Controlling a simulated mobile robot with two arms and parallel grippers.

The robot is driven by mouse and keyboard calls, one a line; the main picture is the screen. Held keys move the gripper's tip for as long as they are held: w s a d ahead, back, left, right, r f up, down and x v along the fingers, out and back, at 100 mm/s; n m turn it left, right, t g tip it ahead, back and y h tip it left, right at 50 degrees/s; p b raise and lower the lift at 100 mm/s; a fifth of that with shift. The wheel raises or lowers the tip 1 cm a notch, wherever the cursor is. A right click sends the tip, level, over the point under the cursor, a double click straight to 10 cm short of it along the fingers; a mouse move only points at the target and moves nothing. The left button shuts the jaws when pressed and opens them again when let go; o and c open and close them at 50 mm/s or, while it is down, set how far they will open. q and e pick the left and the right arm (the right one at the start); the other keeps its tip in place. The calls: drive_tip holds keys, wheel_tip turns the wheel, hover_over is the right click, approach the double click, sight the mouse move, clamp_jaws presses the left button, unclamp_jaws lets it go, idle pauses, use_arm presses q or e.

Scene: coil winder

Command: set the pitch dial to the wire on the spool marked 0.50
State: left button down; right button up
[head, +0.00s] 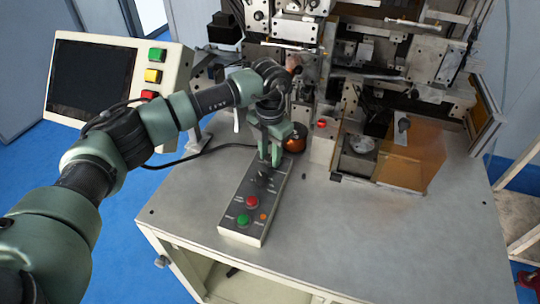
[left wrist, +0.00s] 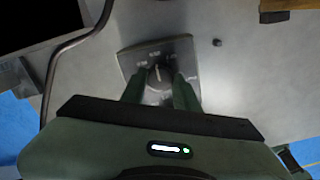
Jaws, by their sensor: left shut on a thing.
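The pitch dial (left wrist: 159,76) is a dark knob with a pale pointer line, set in the top of a grey control box (head: 236,220). In the left wrist view the pointer is roughly upright, with small printed marks around the knob that are too small to read surely. My left gripper (head: 270,160) reaches down over the far part of the box. It is shut on the dial, with one green finger on each side of it in the left wrist view (left wrist: 160,88). In the head view the fingers partly hide the dial. No spool marking is readable.
The box also carries a red button (head: 252,202), a green button (head: 243,220) and a small orange one. A copper-coloured round part (head: 295,141) stands just behind the box. The winder fills the back of the table (head: 360,240); the front right is clear. A screen panel (head: 92,80) stands left.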

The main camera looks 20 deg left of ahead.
sight(270, 157)
idle(0.3)
use_arm(q)
drive_tip(key=c, duration=1.1)
unclamp_jaws()
drive_tip(key=shift+o, duration=0.2)
drive_tip(key=shift+r, duration=0.1)
wheel_tip(270, 157, up, 7)
drive_tip(key=b, duration=0.2)
drive_tip(key=shift+w+b, duration=0.1)
drive_tip(key=shift+b, duration=0.25)
drive_tip(key=shift+r, duration=0.3)
